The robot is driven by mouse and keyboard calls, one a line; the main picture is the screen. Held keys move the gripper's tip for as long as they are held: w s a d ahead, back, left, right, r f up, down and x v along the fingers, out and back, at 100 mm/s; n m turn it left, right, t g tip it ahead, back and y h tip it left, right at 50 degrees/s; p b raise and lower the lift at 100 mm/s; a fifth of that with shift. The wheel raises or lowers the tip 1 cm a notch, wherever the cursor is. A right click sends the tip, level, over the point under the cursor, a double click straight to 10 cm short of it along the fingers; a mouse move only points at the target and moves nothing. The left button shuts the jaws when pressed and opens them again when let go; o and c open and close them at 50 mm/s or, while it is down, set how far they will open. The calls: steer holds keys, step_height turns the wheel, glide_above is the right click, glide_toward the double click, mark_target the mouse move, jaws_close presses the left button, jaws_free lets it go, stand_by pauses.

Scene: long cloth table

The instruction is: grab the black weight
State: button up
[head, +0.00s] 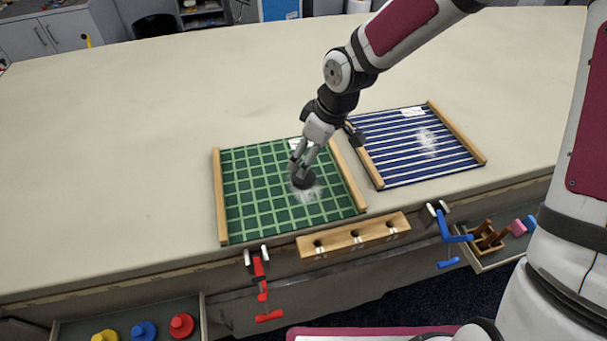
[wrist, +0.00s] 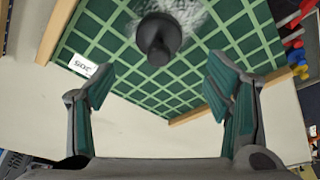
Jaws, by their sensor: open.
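The black weight (head: 303,180) stands on the green checked cloth panel (head: 240,200), on a whitish powdery patch. In the wrist view the weight (wrist: 158,38) shows as a round dark knob on a wider dark base, beyond the fingertips and roughly midway between them. My gripper (head: 305,157) is right above the weight in the head view, pointing down at it. In the wrist view my gripper (wrist: 168,88) has its two fingers wide apart with nothing between them. Part of the weight's top is hidden by the fingers in the head view.
A blue striped panel (head: 400,150) with a white patch lies to the right. A wooden block with holes (head: 354,236) sits at the table's front edge, between red (head: 260,275) and blue (head: 446,225) clamps. Open drawers hold coloured pieces. The table's left side (head: 110,150) is clear.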

steer(key=shift+d+x, duration=0.15)
steer(key=shift+x, duration=1.75)
steer(key=shift+d+x, duration=0.2)
steer(key=shift+x, duration=1.7)
steer(key=c, duration=1.6)
